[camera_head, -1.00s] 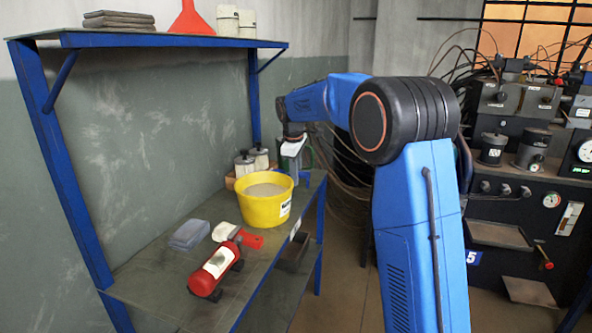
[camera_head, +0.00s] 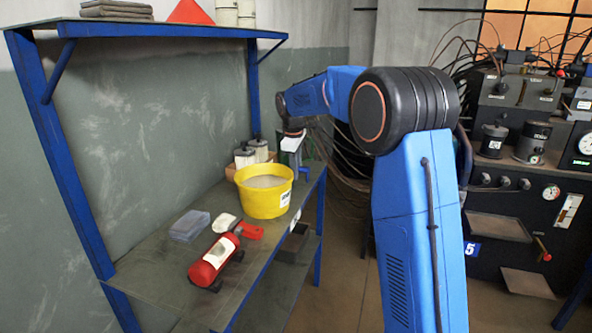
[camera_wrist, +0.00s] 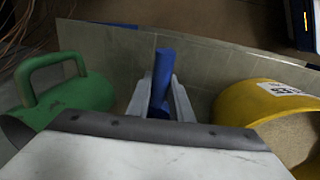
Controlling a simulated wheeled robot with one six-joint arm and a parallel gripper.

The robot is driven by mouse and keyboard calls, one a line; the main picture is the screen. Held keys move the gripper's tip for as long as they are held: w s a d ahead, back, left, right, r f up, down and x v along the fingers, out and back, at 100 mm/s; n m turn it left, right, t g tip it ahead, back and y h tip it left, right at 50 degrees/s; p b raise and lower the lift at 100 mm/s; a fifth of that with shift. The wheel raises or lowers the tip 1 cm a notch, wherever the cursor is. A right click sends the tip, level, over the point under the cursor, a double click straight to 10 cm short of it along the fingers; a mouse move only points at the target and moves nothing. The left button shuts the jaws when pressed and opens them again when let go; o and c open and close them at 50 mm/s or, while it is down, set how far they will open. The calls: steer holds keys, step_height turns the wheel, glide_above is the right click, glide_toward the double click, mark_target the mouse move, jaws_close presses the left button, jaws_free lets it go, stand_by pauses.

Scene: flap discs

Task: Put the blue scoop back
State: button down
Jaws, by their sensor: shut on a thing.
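My gripper (camera_wrist: 160,98) is shut on the blue scoop (camera_wrist: 161,72), whose blue handle stands between the two pale fingers in the wrist view. In the head view my gripper (camera_head: 296,160) is over the far right end of the workbench shelf, just behind the yellow bucket (camera_head: 262,206). A bit of blue shows beside the fingers there; most of the scoop is hidden. The yellow bucket (camera_wrist: 240,103) with pale powder is to the right.
White-bodied canisters (camera_head: 245,157) stand behind the bucket. A red fire extinguisher (camera_head: 215,260), a red-handled tool (camera_head: 247,230) and a clear box (camera_head: 189,226) lie on the shelf's near part. A blue upright (camera_head: 254,95) and an upper shelf (camera_head: 170,38) frame the space. A dark machine stands right.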

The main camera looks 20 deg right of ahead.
steer(key=shift+f, duration=0.35)
steer(key=c, duration=1.5)
jaws_free()
step_height(320, 180, up, 16)
steer(key=s+a, duration=0.2)
steer(key=s, duration=0.1)
steer(key=s+d+r+m, duration=0.1)
steer(key=s+d+m, duration=0.15)
steer(key=s, duration=1.15)
steer(key=s+f+m+t, duration=0.1)
steer(key=s+f+m, duration=0.1)
steer(key=s+f, duration=0.4)
steer(key=s+f+m+t, duration=0.1)
steer(key=s+f+m, duration=0.2)
steer(key=s, duration=1.4)
steer(key=s+f+m+t+y, duration=0.1)
steer(key=s+f+m, duration=0.2)
steer(key=s+f, duration=0.8)
steer(key=shift+s+d+m, duration=0.25)
steer(key=shift+s+d, duration=0.1)
steer(key=shift+s, duration=0.35)
